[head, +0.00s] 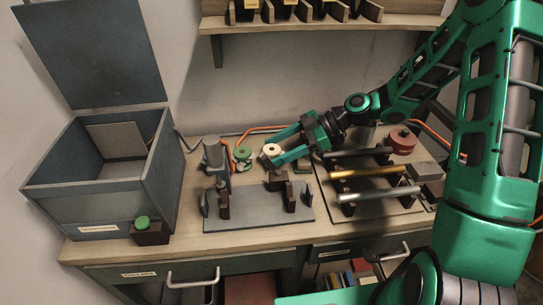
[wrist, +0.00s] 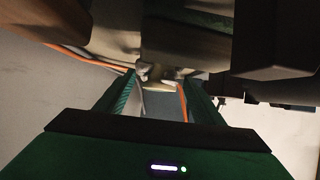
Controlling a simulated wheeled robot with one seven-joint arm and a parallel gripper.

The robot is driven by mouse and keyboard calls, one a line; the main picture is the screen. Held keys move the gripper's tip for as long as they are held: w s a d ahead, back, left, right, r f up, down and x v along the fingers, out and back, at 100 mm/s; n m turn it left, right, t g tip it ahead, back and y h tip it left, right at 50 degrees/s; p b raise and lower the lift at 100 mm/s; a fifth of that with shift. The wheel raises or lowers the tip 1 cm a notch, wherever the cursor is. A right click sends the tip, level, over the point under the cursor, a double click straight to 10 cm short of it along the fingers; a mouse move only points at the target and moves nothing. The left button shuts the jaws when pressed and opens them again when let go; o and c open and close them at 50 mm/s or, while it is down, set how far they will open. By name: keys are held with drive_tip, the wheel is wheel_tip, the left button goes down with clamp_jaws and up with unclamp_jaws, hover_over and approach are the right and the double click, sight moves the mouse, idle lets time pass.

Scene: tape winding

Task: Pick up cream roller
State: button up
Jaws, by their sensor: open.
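The cream roller (head: 272,148) is a small pale disc with a dark centre hole, near the middle of the bench in the head view. My gripper (head: 268,152) reaches in from the right with its two green fingers apart. The roller appears between or just beside the fingertips; contact cannot be told. In the wrist view my gripper (wrist: 160,88) also shows open, with pale and grey shapes beyond the gap. That view is dark, and I cannot make out the roller there.
A green spool (head: 242,154) and a grey post (head: 212,153) stand left of my gripper. A grey plate (head: 260,213) with brackets lies in front. A rack of rods (head: 366,171) is at right, a red round part (head: 402,140) behind it. An open box (head: 105,207) stands at left.

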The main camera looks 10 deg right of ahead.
sight(260, 164)
drive_tip(key=shift+x, duration=2.75)
drive_tip(key=shift+a+r, duration=0.1)
drive_tip(key=shift+r, duration=0.1)
drive_tip(key=c, duration=1.1)
